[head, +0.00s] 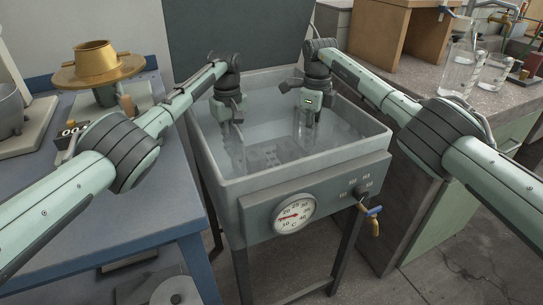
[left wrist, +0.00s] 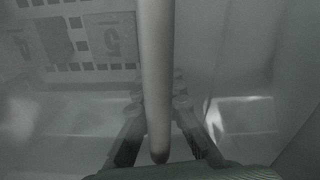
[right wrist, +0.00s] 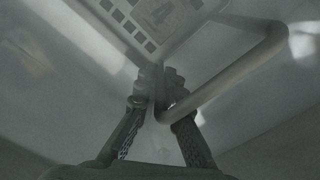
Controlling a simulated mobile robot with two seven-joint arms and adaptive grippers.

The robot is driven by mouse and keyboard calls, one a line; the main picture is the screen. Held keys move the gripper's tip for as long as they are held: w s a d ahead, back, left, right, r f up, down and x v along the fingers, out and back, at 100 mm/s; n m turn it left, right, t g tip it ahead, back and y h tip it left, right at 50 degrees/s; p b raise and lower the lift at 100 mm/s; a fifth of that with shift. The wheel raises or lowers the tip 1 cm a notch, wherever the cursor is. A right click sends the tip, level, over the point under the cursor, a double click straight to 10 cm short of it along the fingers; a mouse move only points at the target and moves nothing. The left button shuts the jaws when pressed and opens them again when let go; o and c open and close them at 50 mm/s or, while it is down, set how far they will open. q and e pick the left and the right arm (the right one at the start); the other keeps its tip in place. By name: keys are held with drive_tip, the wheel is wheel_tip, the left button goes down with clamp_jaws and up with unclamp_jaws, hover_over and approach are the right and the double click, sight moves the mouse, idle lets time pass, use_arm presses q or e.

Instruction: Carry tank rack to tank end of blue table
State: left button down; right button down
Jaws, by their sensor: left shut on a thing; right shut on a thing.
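The tank rack (head: 268,157) lies under the water in the grey tank (head: 290,174); the water blurs its outline. My left gripper (head: 233,140) reaches into the water at the tank's left side and is shut on a rack handle (left wrist: 155,60). My right gripper (head: 306,125) reaches in on the right and is shut on the other handle (right wrist: 240,78). The wrist views show the rack's slotted plate (left wrist: 75,42), also in the right wrist view (right wrist: 150,22), with numerals on it. The blue table (head: 130,205) stands left of the tank.
A scale or stand with a brass pan (head: 97,62) and a grey machine (head: 20,115) occupy the blue table's far and left parts. Its near right part looks bare. Glass beakers (head: 460,70) stand on the right bench. A dial (head: 294,214) and brass tap (head: 371,222) project from the tank front.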

sight(231, 131)
use_arm(q)
drive_tip(key=shift+r, duration=0.15)
use_arm(e)
drive_tip(key=shift+r, duration=0.15)
